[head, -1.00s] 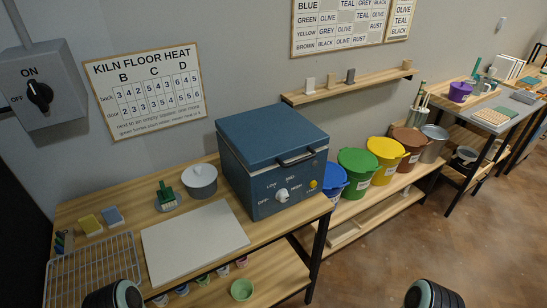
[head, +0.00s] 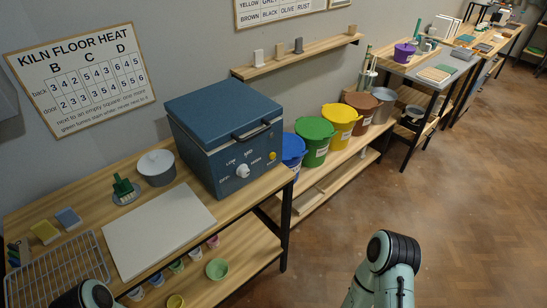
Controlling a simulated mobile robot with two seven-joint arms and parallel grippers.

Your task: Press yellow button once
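The yellow button (head: 272,156) is a small round knob on the front face of the blue kiln box (head: 224,125), at its right side. A white dial (head: 242,171) sits to its left on the same face, with small lettering around it. The kiln stands on the wooden table, its lid down. One of my arms shows at the lower right and part of another at the lower left, both well short of the kiln. Neither gripper's fingers are in view.
Coloured buckets, including a green one (head: 314,140), stand on a shelf to the right. The brown floor (head: 450,190) is open at right.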

